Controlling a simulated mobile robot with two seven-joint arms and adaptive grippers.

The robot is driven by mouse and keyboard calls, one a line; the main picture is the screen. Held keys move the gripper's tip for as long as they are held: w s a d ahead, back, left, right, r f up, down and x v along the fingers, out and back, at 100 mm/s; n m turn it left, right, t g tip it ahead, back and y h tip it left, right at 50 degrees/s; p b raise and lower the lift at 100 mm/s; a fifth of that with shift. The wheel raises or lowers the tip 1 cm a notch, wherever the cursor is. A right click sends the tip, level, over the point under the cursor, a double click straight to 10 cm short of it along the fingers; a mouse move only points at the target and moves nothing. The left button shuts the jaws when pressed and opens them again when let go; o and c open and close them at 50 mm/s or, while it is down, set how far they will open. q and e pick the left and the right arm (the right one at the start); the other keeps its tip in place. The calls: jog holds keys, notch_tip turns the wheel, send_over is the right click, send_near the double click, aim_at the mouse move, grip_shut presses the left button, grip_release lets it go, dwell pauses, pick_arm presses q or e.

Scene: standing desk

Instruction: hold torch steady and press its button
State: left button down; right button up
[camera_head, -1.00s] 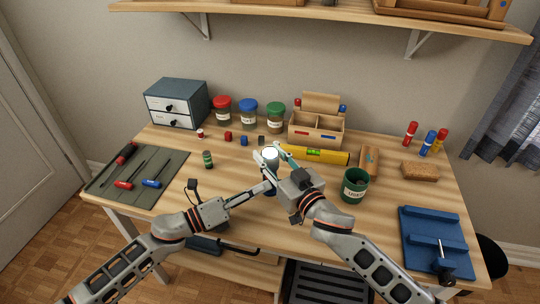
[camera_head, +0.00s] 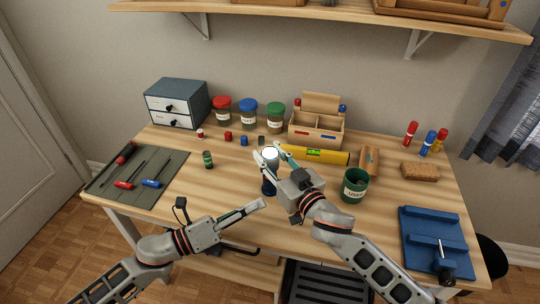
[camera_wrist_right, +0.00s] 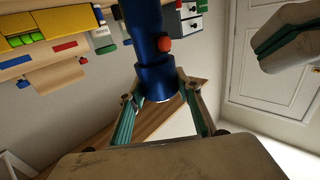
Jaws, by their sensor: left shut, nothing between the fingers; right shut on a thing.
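The blue torch (camera_head: 269,187) is upright over the middle of the desk, with a bright white lens at its top. My right gripper (camera_head: 269,157) is shut on it, one finger on each side. In the right wrist view the torch (camera_wrist_right: 146,30) sits between the green-sided fingers, and its orange-red button (camera_wrist_right: 164,44) shows on its side, uncovered. My left gripper (camera_head: 263,204) is shut and empty, just below the torch in the head view and apart from it. It also shows in the right wrist view (camera_wrist_right: 283,42), clear of the button.
A yellow level (camera_head: 315,155) lies behind my right gripper. A green cup (camera_head: 354,187) stands right of it, and a blue vise-like fixture (camera_head: 425,232) lies far right. A tool mat (camera_head: 127,185) is at left. The desk left of the torch is mostly clear.

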jog(key=o, duration=1.3)
